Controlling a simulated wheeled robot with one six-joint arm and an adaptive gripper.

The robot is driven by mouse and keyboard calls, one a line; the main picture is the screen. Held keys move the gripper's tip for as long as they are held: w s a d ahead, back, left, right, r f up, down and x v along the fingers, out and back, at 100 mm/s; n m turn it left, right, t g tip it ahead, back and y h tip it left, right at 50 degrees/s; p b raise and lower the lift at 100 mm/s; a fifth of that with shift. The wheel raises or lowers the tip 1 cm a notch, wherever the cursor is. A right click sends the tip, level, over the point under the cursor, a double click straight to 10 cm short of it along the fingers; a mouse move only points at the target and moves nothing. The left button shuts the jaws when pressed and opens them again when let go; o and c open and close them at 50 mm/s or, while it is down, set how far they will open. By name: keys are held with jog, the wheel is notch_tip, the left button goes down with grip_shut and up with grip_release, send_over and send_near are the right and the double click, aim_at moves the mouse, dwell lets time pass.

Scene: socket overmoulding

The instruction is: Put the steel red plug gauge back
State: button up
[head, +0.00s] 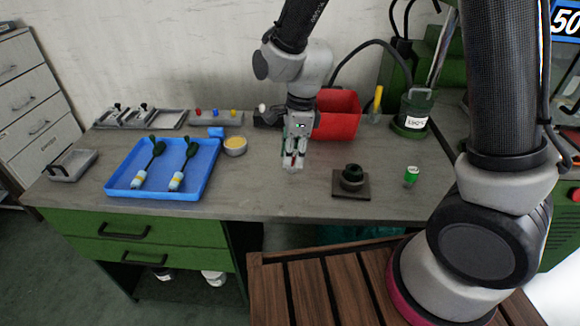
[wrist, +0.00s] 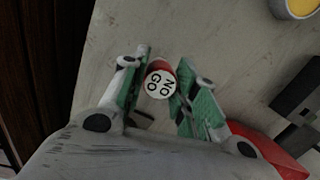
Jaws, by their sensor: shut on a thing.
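My gripper (head: 293,163) is shut on the red plug gauge (wrist: 160,85) and holds it over the middle of the grey worktop. In the wrist view the gauge sits between the two green-padded fingers (wrist: 163,75), its white end marked "NO GO" facing the camera. A little red shows between the fingers in the head view; most of the gauge is hidden there. A grey rack (head: 230,122) with small red, blue and yellow pieces stands at the back of the worktop, left of my gripper.
A blue tray (head: 206,182) with two dark-handled tools lies left. A yellow-filled bowl (head: 235,146) stands between tray and gripper. A red bin (head: 340,112) is behind. A dark round part on a plate (head: 351,191) and a green cylinder (head: 411,177) stand right.

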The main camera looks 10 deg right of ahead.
jog(key=shift+f, duration=1.9)
jog(key=shift+f, duration=0.2)
jog(key=o, duration=1.1)
jog(key=shift+r, duration=0.1)
